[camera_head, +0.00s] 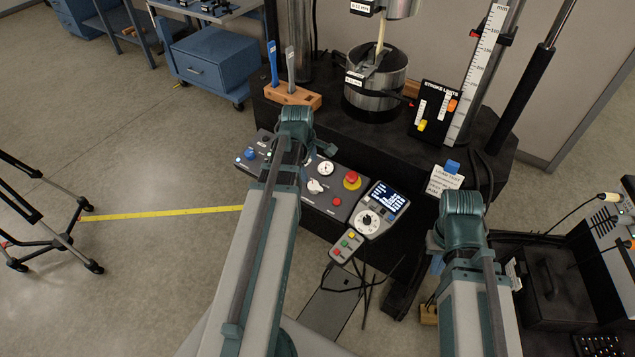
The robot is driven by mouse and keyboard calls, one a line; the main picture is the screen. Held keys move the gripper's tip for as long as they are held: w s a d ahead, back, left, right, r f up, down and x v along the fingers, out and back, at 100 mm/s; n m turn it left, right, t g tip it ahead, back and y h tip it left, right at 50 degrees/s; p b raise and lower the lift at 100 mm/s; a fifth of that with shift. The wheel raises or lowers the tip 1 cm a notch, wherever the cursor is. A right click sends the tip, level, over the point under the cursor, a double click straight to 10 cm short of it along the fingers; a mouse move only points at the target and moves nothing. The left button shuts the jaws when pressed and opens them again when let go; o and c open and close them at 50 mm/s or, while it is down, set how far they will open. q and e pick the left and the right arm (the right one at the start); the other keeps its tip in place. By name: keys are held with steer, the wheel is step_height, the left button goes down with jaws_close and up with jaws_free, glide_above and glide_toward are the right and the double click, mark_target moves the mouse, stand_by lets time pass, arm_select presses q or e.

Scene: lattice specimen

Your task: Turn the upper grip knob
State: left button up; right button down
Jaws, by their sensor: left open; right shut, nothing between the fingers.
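The upper grip (402,8) is a silver cylinder with a label, cut off by the top edge of the view. I cannot make out its knob. A pale specimen (381,35) runs from it down toward the lower grip (374,80), a dark and silver cylinder with a label. My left arm reaches up the middle, its teal joint over the control panel (335,205). My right arm stands at the lower right, its teal joint in front of the machine. The fingers of both grippers are hidden; neither is near the upper grip in what shows.
The panel carries a red emergency button (352,181) and dials; a handset (378,211) with a screen adjoins it. A wooden tool block (292,96), a stroke-limits plate (432,112) and a ruler (480,75) stand on the machine. A tripod (50,230) stands left on open floor.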

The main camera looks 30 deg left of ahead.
mark_target(313, 185)
arm_select(q)
steer(key=b+x, duration=1.3)
steer(key=x, duration=0.1)
steer(key=shift+r, duration=0.1)
steer(key=shift+s, duration=0.1)
jaws_close()
